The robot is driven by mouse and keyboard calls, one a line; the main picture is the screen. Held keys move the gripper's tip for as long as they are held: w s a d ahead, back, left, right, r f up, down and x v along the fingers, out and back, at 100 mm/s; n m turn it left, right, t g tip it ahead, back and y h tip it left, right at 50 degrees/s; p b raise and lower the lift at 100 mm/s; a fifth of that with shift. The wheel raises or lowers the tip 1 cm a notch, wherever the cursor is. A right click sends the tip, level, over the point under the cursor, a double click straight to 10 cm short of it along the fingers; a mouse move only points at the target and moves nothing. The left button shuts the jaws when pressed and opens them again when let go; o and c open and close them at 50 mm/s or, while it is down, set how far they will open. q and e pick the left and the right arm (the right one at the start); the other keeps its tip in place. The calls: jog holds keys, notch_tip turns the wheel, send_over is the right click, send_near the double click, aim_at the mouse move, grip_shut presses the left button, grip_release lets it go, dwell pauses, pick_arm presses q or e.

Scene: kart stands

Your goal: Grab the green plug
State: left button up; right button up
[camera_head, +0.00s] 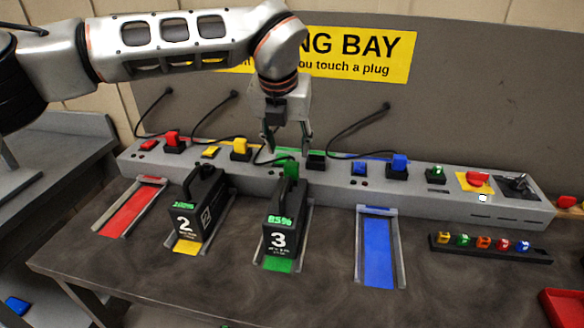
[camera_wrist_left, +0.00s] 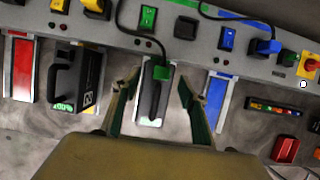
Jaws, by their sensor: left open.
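The green plug (camera_head: 291,170) sits at the back top end of the black battery marked 3 (camera_head: 283,222), with a black cable running to it. The plug also shows in the left wrist view (camera_wrist_left: 161,72), between my fingers in the picture. My left gripper (camera_head: 288,148) is open and empty, pointing down above the plug and the charging bar; its fingers (camera_wrist_left: 158,88) spread either side of the battery in the wrist view. Whether they reach down to the plug's height I cannot tell. Battery 3 stands in the green-marked lane and its display reads 85%. My right gripper is out of view.
Battery 2 (camera_head: 203,205) stands close on the left in the yellow lane. The red lane (camera_head: 132,212) and blue lane (camera_head: 378,250) are empty. An empty black socket (camera_head: 316,160) is right of my gripper. Red, yellow and blue plugs (camera_head: 399,160) stand along the charging bar.

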aim_at(291, 164)
pick_arm(q)
jog(key=x, duration=0.4)
jog(key=s+x, duration=0.1)
jog(key=x, duration=0.2)
jog(key=shift+d+f, duration=0.2)
jog(key=shift+f, duration=0.05)
jog(key=c, duration=1.2)
